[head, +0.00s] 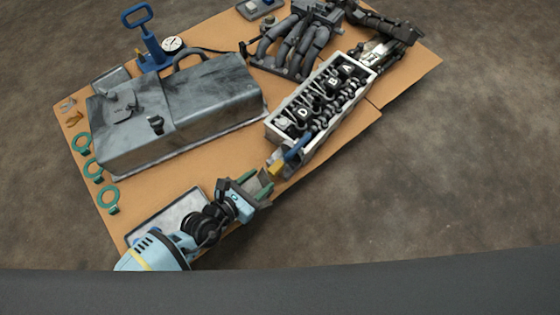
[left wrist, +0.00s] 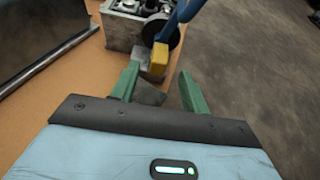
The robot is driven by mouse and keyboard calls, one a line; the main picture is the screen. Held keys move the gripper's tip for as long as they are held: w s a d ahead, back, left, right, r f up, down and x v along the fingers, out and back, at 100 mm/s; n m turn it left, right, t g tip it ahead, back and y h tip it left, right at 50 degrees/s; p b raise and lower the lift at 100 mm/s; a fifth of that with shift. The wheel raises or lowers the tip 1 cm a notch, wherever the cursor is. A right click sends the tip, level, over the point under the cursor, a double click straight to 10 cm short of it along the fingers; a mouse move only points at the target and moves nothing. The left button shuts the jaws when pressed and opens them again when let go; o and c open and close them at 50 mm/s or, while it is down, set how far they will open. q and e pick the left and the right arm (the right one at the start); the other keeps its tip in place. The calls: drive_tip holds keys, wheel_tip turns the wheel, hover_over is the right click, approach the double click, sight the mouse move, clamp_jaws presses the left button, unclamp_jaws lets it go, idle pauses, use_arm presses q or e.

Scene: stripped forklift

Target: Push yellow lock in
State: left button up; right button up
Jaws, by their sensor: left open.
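The yellow lock (head: 275,168) is a small yellow block at the near end of a blue lever (head: 298,149), by the near end of the engine block (head: 272,135). In the left wrist view the yellow lock (left wrist: 158,58) appears just beyond and between my fingertips. My left gripper (head: 264,187) has green fingers spread apart, with nothing held between them. It also shows open in the left wrist view (left wrist: 158,71). I cannot tell whether a finger touches the lock.
A grey metal case (head: 205,100) stands left of the engine block. A flat tray (head: 160,219) lies beside my left arm. Green rings (head: 108,199), a blue-handled tool (head: 150,45) and grey pipes (head: 295,42) lie around the orange board. Bare floor is right of the board.

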sight(273, 169)
use_arm(q)
drive_tip(key=b+x, duration=0.2)
drive_tip(key=x, duration=0.4)
drive_tip(key=shift+w+f+b, duration=0.1)
drive_tip(key=shift+w+b, duration=0.05)
drive_tip(key=shift+b, duration=0.25)
drive_tip(key=shift+w+d+f, duration=0.15)
drive_tip(key=shift+w+d, duration=0.35)
use_arm(e)
drive_tip(key=shift+w+a+f, duration=0.1)
drive_tip(key=shift+w+f, duration=0.05)
drive_tip(key=shift+f, duration=1.35)
use_arm(q)
drive_tip(key=shift+c, duration=0.3)
clamp_jaws()
use_arm(e)
drive_tip(key=shift+s, duration=0.6)
